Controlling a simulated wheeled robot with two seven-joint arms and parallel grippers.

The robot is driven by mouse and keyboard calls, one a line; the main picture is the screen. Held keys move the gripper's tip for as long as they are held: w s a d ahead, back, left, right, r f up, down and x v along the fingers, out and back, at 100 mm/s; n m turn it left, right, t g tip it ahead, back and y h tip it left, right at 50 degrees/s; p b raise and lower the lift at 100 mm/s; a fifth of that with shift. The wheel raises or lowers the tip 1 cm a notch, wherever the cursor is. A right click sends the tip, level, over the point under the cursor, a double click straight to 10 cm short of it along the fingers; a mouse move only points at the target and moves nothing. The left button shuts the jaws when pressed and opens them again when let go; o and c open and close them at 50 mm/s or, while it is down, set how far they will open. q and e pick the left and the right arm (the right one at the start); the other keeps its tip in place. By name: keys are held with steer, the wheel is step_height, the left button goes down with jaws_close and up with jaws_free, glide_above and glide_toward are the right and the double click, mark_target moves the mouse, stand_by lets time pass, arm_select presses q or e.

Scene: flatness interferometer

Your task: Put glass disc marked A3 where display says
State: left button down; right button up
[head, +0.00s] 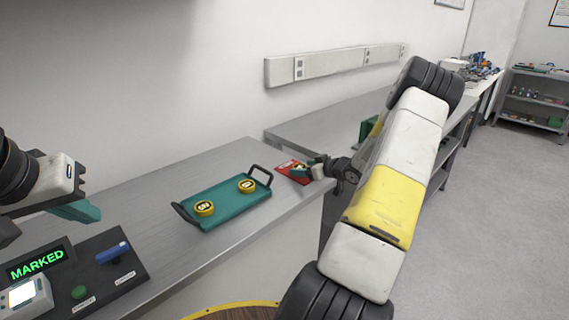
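A teal tray (225,209) with dark handles lies on the grey bench. It bears two yellow-rimmed discs, a front-left disc (204,208) and a back-right disc (247,186); their small marks are too small to read surely. The display (36,263) at lower left reads "MARKED" in green letters. My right gripper (301,172) is low over a red mat or tray (290,169) right of the teal tray; whether its fingers hold something is hidden.
A round wooden top (235,314) shows at the bottom edge. My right arm hides part of the back bench.

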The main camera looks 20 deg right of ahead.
steer(key=shift+r, duration=0.2)
steer(key=v, duration=1.1)
steer(key=s+a+r+m+g+h, duration=0.1)
steer(key=a+r+h, duration=0.3)
steer(key=r, duration=0.5)
steer(key=a+r+m+g+h, duration=0.1)
steer(key=a+r+m+h, duration=0.1)
steer(key=a+r, duration=0.45)
steer(key=s+a+r+g+y, duration=0.1)
steer(key=s+a+g+y, duration=0.1)
steer(key=s+a, duration=0.8)
steer(key=s+a+r+g+y, duration=0.2)
steer(key=s+a, duration=0.8)
steer(key=s, duration=0.4)
steer(key=shift+r, duration=0.25)
